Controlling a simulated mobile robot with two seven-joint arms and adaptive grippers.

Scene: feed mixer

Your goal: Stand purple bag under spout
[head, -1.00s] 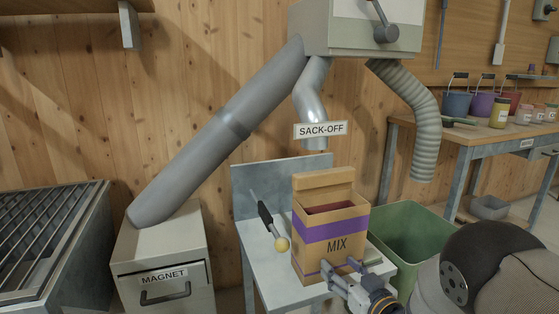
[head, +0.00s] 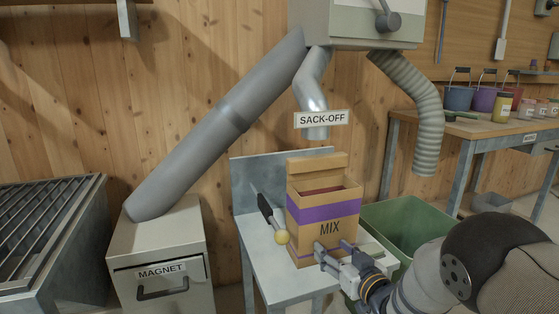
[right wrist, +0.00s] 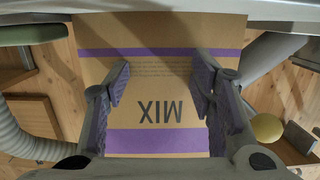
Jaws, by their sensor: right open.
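The purple-banded MIX bag (head: 322,222) stands upright and open-topped on the small grey stand (head: 262,262). The metal sack-off spout (head: 313,92) hangs above and behind it, with the SACK-OFF sign (head: 321,120) in front of its lower end. My right gripper (head: 332,252) is open at the lower front of the bag. In the right wrist view, the fingers of my right gripper (right wrist: 160,85) are spread apart in front of the bag's printed face (right wrist: 158,75); I cannot tell whether they touch it. My left gripper is not in view.
A dark-bladed tool with a yellow knob (head: 281,237) lies on the stand left of the bag. A green bin (head: 405,225) stands to the right. The MAGNET cabinet (head: 160,255) is at the left, and a ribbed hose (head: 428,120) hangs at the right.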

